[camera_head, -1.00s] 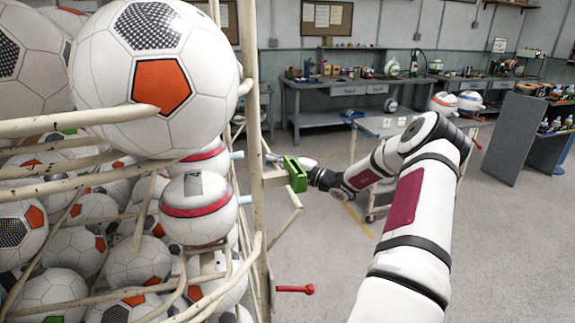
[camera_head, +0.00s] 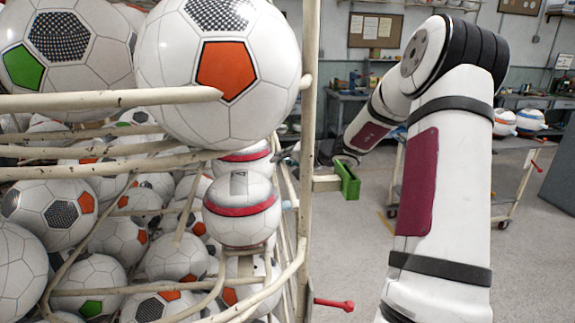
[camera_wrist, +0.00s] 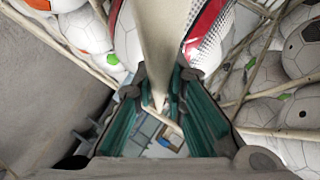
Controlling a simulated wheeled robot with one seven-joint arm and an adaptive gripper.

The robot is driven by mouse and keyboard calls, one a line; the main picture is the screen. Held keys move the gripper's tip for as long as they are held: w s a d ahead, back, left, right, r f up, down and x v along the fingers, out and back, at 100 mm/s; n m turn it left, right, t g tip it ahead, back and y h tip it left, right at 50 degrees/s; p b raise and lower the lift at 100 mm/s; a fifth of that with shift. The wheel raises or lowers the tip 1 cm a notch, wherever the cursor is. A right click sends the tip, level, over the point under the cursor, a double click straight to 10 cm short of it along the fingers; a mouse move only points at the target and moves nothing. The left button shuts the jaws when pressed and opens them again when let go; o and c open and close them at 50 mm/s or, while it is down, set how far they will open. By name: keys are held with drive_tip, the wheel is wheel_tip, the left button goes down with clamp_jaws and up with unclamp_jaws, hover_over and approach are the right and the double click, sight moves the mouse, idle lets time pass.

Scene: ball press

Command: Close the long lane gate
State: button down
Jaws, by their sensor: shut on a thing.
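A cream tubular ball rack fills the left of the head view, with an upright post (camera_head: 308,130). A short cream arm with a green block (camera_head: 347,180) sticks out to the right of the post. My gripper (camera_wrist: 160,100) shows teal fingers in the wrist view, shut on a cream bar (camera_wrist: 160,45) that runs between them. In the head view my gripper (camera_head: 290,157) is partly hidden by the post. A ball with a red band (camera_head: 241,208) sits in the rack near it. I cannot tell which bar is the long lane gate.
Large soccer balls (camera_head: 218,70) lie on the upper rails, with several more below. A red-knobbed rod (camera_head: 333,304) sticks out low on the right of the rack. A cart (camera_head: 515,165) stands behind my arm. Grey floor is open between them.

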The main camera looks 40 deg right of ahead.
drive_tip(key=shift+w+a, duration=0.1)
drive_tip(key=shift+a, duration=0.15)
drive_tip(key=c, duration=1.6)
unclamp_jaws()
drive_tip(key=shift+s+d+r, duration=0.1)
drive_tip(key=shift+s+d, duration=0.05)
drive_tip(key=shift+s, duration=0.1)
drive_tip(key=v, duration=1.1)
drive_tip(key=shift+r, duration=0.2)
drive_tip(key=shift+s, duration=0.1)
